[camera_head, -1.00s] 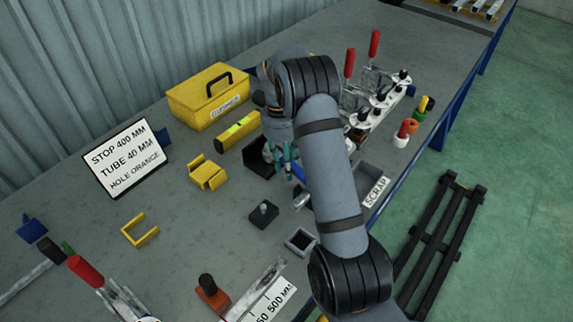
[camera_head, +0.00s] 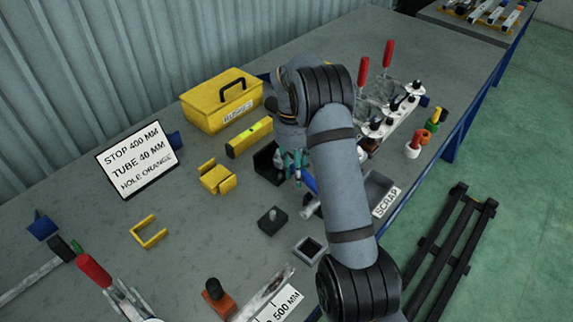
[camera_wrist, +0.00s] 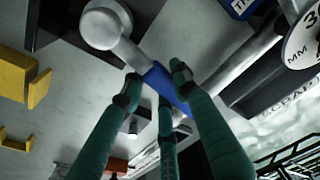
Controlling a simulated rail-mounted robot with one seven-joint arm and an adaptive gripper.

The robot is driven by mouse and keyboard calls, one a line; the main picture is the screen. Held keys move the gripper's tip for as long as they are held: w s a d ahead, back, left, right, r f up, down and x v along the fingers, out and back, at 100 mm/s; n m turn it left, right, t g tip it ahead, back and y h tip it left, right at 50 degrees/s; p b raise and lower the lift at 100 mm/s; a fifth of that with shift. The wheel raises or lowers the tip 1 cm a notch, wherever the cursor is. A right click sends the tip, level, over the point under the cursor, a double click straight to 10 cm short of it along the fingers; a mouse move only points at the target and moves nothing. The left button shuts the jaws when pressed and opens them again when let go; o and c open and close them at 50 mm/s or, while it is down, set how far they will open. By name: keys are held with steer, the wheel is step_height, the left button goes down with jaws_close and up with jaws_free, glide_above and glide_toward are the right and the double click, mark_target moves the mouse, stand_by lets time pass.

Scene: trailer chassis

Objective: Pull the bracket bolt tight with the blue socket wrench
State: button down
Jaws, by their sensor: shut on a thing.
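My gripper (camera_wrist: 158,88) has teal fingers closed around the blue handle of the socket wrench (camera_wrist: 159,78). The wrench's round silver head (camera_wrist: 101,28) shows at the upper left of the wrist view. In the head view my gripper (camera_head: 295,163) hangs over the middle of the bench, partly behind my arm, and a bit of the wrench's blue handle (camera_head: 309,183) shows beside it. A black bracket-like piece (camera_head: 267,163) stands just left of my gripper. I cannot make out the bracket bolt or whether the wrench is on it.
A dark block with a grey stud (camera_head: 272,221) and an open square bin (camera_head: 309,249) stand nearer the front. A scrap tray (camera_head: 376,187) lies right of my arm. A yellow case (camera_head: 222,103), a spirit level (camera_head: 249,137) and a yellow clamp block (camera_head: 216,177) stand left.

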steer(key=shift+s+a+m+b, duration=0.25)
steer(key=shift+a+m+b, duration=0.25)
steer(key=shift+m+b, duration=0.25)
steer(key=shift+a+m, duration=0.1)
steer(key=shift+m, duration=0.15)
steer(key=shift+s+a+f+m+b, duration=0.15)
steer(key=shift+a+m+b, duration=0.15)
steer(key=shift+m+b, duration=0.15)
steer(key=shift+s+a+m, duration=0.1)
steer(key=shift+a+m, duration=0.15)
steer(key=shift+m, duration=0.1)
steer(key=shift+d+r, duration=0.15)
steer(key=shift+r, duration=0.05)
step_height(320, 180, up, 6)
steer(key=p, duration=0.3)
steer(key=shift+p, duration=0.35)
stand_by(0.5)
